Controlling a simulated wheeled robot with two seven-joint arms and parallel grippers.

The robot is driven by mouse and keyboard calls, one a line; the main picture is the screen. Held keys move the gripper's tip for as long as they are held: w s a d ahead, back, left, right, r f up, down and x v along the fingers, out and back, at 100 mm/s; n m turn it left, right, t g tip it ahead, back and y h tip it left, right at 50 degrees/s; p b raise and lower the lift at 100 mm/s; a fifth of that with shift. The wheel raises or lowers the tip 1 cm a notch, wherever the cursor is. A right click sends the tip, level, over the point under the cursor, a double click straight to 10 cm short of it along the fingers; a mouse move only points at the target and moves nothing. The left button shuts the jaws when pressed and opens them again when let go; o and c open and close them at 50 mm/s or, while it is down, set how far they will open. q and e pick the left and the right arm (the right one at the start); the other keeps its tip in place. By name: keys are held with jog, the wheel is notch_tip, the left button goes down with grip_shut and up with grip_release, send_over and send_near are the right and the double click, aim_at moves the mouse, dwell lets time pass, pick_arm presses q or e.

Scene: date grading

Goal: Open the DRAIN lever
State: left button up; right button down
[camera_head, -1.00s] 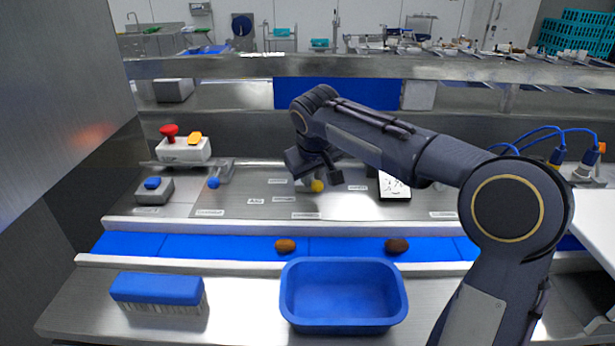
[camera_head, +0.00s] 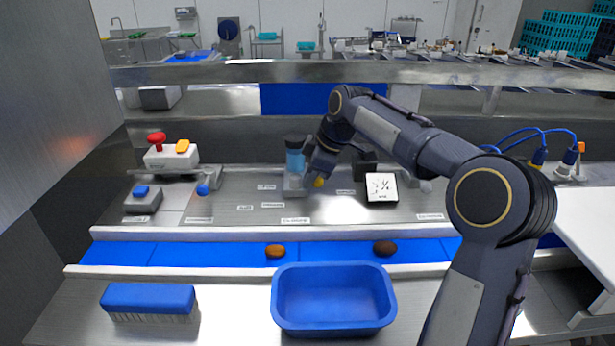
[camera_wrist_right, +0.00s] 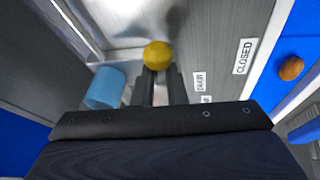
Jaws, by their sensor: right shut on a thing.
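The lever's yellow ball knob (camera_head: 319,182) stands over the steel panel behind the belt. In the right wrist view the yellow knob (camera_wrist_right: 157,55) sits at the tips of my right gripper's two dark fingers (camera_wrist_right: 160,84). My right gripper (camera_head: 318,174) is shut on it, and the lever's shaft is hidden. A small label, probably DRAIN (camera_wrist_right: 200,82), lies right of the fingers in the wrist view. A CLOSED label (camera_wrist_right: 244,56) is farther right. My left gripper is not in view.
A blue-topped cylinder (camera_head: 295,158) stands close left of my right gripper. A second lever has a blue knob (camera_head: 202,190). A white scale or display (camera_head: 381,188) is on the right. In front are the blue belt (camera_head: 200,254) with two dates and a blue tub (camera_head: 333,327).

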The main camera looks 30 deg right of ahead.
jog(key=shift+w+d+f+n+g+y, duration=0.15)
jog(key=shift+d+f+n+g+y, duration=0.2)
jog(key=shift+d+n, duration=0.45)
jog(key=shift+a+n, duration=0.2)
jog(key=shift+n, duration=0.1)
jog(key=c, duration=1.6)
grip_release()
jog(key=shift+d, duration=0.1)
jog(key=o, duration=0.3)
jog(key=shift+d+r, duration=0.1)
jog(key=shift+d, duration=0.1)
jog(key=shift+a+r, duration=0.15)
jog(key=shift+a, duration=0.1)
jog(key=shift+r, duration=0.15)
jog(key=v, duration=0.7)
jog(key=shift+d, duration=0.2)
jog(key=shift+r, duration=0.1)
